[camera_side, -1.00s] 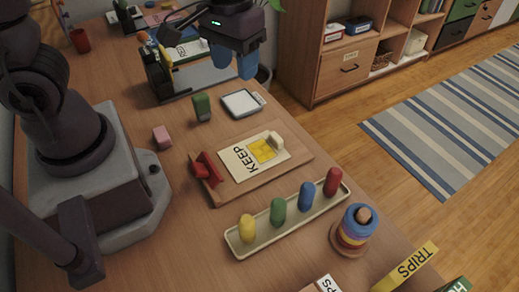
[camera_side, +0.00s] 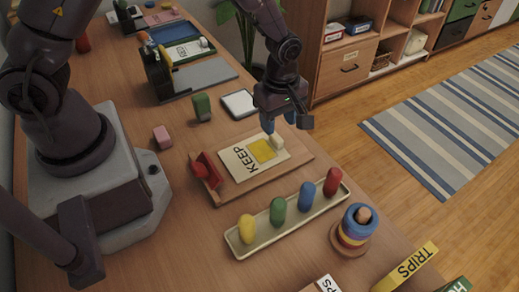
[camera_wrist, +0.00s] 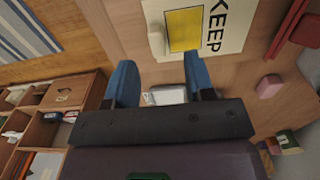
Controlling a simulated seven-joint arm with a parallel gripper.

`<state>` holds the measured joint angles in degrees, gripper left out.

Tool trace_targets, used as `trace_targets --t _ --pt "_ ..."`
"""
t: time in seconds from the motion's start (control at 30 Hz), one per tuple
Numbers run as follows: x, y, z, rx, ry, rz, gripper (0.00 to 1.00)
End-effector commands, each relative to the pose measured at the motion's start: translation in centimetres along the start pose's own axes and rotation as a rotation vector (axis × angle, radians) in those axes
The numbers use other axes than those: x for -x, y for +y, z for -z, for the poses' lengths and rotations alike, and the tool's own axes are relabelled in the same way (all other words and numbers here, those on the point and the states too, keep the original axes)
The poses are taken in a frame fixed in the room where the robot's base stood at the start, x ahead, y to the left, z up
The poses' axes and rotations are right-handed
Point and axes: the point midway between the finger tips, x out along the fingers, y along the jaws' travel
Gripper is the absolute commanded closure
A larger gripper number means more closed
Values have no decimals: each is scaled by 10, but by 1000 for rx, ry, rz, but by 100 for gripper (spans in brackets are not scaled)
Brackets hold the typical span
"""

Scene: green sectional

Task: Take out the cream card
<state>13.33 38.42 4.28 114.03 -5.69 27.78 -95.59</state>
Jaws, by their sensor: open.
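The cream card (camera_side: 238,166) marked KEEP, with a yellow square, lies flat on a wooden board (camera_side: 218,194). A small cream knob (camera_side: 277,141) stands at its right end. My gripper (camera_side: 281,122) is open, blue fingers pointing down, close to the knob; whether they touch it is unclear from the side. In the wrist view, my gripper (camera_wrist: 160,80) is empty between its spread fingers, and the knob (camera_wrist: 156,40) shows beyond the fingertips on the cream card (camera_wrist: 222,35). A red clamp-like piece (camera_side: 207,169) sits at the board's left end.
A tray (camera_side: 262,237) with several coloured pegs and a ring stacker (camera_side: 355,230) stand in front. A green block (camera_side: 202,107), a white-topped pad (camera_side: 239,104) and a pink block (camera_side: 162,137) lie behind. A dark holder with cards (camera_side: 157,76) is at the back.

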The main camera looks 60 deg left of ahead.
Motion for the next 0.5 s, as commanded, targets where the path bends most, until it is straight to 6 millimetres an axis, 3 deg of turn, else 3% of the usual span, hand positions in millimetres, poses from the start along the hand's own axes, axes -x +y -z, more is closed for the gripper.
trace_targets --t 0.27,0.5 --pt "-23 1 2 0 0 1 51" --pt "-58 6 5 -2 0 2 51"
